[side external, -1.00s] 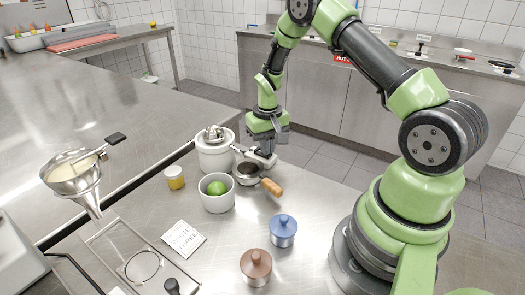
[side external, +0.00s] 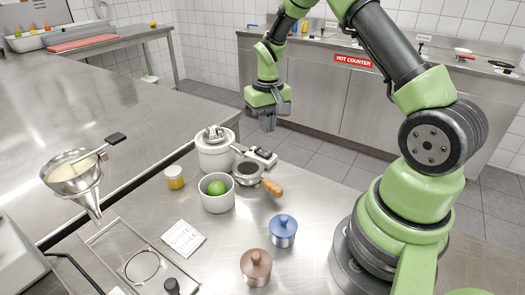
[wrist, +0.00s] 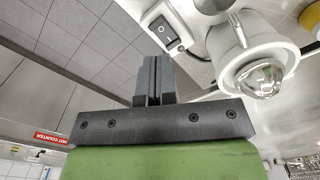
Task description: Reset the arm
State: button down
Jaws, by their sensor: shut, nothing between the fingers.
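My gripper (side external: 268,122) hangs in the air above the far edge of the steel table, fingers pointing down. It is shut and empty; in the wrist view its two fingers (wrist: 153,80) lie together. Below it on the table is a small white box with a black rocker switch (side external: 261,156), which also shows in the wrist view (wrist: 169,31). The gripper is clear of it.
Blue (side external: 283,231) and brown (side external: 256,267) lidded pots stand nearer. Air around the gripper is free.

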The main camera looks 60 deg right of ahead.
jog(key=shift+r, duration=0.2)
jog(key=s+a+r+t, duration=0.2)
jog(key=a+r, duration=0.2)
jog(key=r, duration=0.4)
jog(key=s+a+r+t, duration=0.1)
jog(key=s+a+r, duration=0.2)
jog(key=a+r, duration=0.35)
jog(key=s+a+r+n+t+y, duration=0.1)
jog(key=s+a+r+t, duration=0.1)
jog(key=s, duration=0.4)
jog(key=s+a+r+n+t+y, duration=0.1)
jog(key=s+a+r+t, duration=0.1)
jog(key=s, duration=0.5)
notch_tip(320, 180, up, 2)
jog(key=shift+a+r, duration=0.2)
jog(key=shift+a, duration=0.7)
jog(key=shift+s, duration=0.1)
